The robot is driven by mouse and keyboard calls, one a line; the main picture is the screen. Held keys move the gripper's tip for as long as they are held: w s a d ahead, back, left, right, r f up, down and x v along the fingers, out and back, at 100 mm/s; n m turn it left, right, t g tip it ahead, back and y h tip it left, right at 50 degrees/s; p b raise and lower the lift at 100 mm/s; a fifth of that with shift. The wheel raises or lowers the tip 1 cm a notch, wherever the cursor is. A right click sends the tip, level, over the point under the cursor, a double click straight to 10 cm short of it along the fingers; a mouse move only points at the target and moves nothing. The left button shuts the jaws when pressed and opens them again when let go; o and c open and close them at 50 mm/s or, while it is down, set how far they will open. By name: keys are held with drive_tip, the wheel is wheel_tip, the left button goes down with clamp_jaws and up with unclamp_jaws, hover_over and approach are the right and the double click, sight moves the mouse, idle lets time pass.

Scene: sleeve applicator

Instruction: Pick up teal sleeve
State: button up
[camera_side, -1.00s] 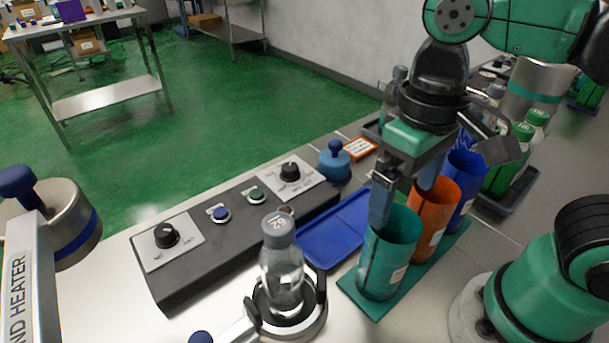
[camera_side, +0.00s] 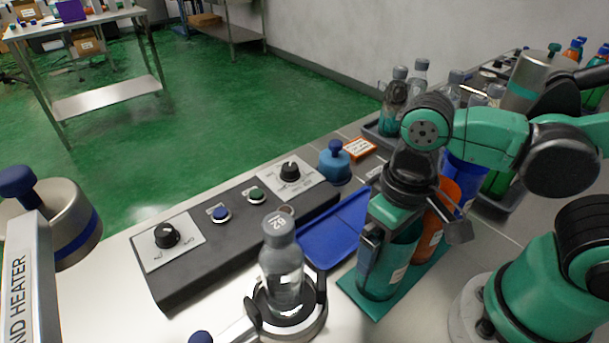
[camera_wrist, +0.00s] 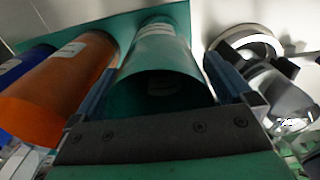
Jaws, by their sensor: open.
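The teal sleeve (camera_side: 378,265) stands upright on a green base strip in the side view, at the near end of a row. In the wrist view the teal sleeve (camera_wrist: 158,72) lies between my two fingers, its open rim facing the camera. My gripper (camera_wrist: 165,88) is open, with one blue-grey finger on each side of the sleeve. In the side view my gripper (camera_side: 376,245) is low over the sleeve and hides its top. I cannot tell whether either finger touches the wall.
An orange sleeve (camera_side: 432,230) and a blue sleeve (camera_side: 462,175) stand beside it in the row. A clear bottle (camera_side: 283,265) sits in a round holder to the left. A blue tray (camera_side: 330,238) and a dark control box (camera_side: 190,270) lie behind.

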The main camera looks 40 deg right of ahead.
drive_tip(key=c, duration=1)
drive_tip(key=shift+r, duration=0.15)
wheel_tip(320, 180, up, 20)
drive_tip(key=shift+f, duration=0.2)
idle(0.4)
drive_tip(key=shift+r, duration=0.75)
